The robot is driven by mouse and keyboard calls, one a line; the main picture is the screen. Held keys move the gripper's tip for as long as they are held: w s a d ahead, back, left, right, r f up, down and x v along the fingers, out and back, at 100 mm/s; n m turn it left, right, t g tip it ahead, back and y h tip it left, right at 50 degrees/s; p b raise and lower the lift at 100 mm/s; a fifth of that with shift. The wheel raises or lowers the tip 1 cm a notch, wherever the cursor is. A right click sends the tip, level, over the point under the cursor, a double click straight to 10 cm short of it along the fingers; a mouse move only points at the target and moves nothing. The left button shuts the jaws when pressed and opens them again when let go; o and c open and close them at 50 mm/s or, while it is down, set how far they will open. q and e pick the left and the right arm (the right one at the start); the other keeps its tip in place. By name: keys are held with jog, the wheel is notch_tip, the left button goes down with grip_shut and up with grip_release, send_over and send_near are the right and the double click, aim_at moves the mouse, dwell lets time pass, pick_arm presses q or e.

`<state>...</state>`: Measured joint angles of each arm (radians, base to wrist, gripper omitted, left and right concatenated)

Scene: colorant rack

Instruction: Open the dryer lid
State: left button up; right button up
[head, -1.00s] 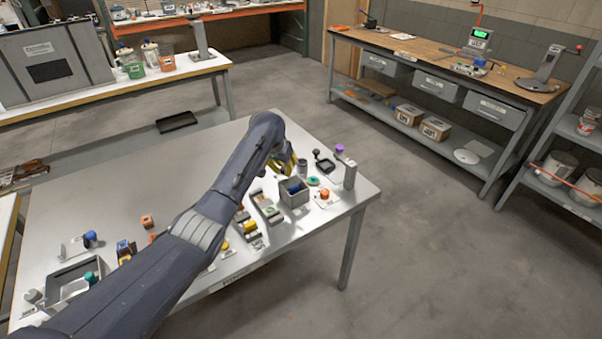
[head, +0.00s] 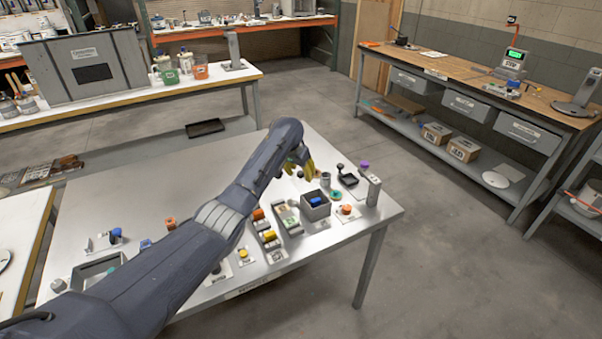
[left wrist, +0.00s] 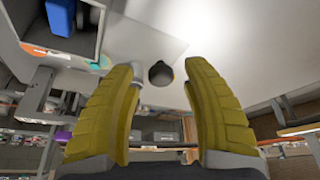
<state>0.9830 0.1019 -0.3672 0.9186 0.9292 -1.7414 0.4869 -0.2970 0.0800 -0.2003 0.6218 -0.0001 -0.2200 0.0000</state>
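No lid is clearly marked as the dryer's. A large grey box (head: 122,75) with a dark window and an unreadable label stands on the back left bench; it may be the dryer. It looks closed. My left gripper (head: 303,162) has yellow fingers and is over the near table, well away from that box. In the left wrist view the fingers (left wrist: 163,100) are spread wide with nothing between them. A dark round knob (left wrist: 160,73) shows beyond them. My right gripper is in neither view.
On the near table (head: 130,195), an open grey bin (head: 315,206) holds a blue item (head: 316,201). Bare floor lies between the table and the right bench (head: 470,75).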

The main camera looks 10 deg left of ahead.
pick_arm(q)
jog(key=v, duration=1.2)
dwell(0.3)
